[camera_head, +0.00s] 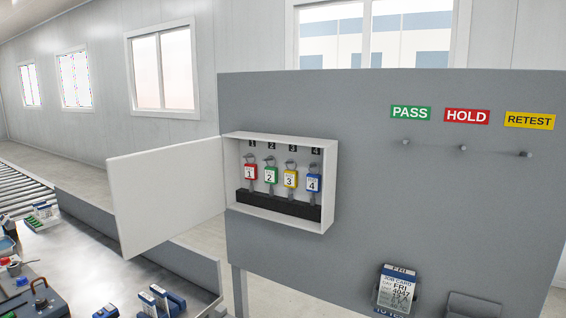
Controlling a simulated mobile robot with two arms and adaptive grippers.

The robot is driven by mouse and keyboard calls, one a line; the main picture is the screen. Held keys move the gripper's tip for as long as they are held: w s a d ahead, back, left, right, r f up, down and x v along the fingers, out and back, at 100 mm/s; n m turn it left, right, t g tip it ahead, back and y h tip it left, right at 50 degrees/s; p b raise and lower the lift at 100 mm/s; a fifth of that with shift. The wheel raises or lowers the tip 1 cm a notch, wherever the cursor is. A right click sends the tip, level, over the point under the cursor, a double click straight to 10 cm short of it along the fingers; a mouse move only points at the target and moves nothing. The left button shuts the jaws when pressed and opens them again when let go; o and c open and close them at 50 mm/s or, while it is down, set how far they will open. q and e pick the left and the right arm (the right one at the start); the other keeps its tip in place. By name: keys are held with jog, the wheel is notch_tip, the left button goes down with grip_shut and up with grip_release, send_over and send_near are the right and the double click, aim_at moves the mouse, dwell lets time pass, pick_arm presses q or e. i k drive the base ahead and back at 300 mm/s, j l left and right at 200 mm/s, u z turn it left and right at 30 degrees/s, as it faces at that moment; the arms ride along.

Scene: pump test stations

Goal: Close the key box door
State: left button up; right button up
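The white key box (281,222) is fixed to the grey panel, left of its middle. Its white door (168,195) stands wide open, swung out to the left from the box's left edge. A black strip (280,204) runs along the bottom inside. Neither of my grippers shows in the head view.
The grey panel (440,210) has PASS (411,113), HOLD (467,116) and RETEST (529,121) signs above pegs. A job card (397,289) sits in a holder low on the panel. A metal bench (90,262) with small boxes and tools lies at lower left, partly behind the door.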

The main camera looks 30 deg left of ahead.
aim_at(157, 196)
jog(key=k+j, duration=0.1)
jog(key=j, duration=0.3)
jog(key=j+z, duration=0.15)
jog(key=j, duration=0.25)
jog(key=k+j, duration=0.2)
jog(key=j, duration=0.2)
jog(key=k+j+z, duration=0.15)
jog(key=j, duration=0.65)
jog(key=k+j+z, duration=0.1)
jog(key=j, duration=0.25)
jog(key=k+j+z, duration=0.1)
jog(key=k+j, duration=0.3)
jog(key=j, duration=0.3)
jog(key=i+z, duration=0.05)
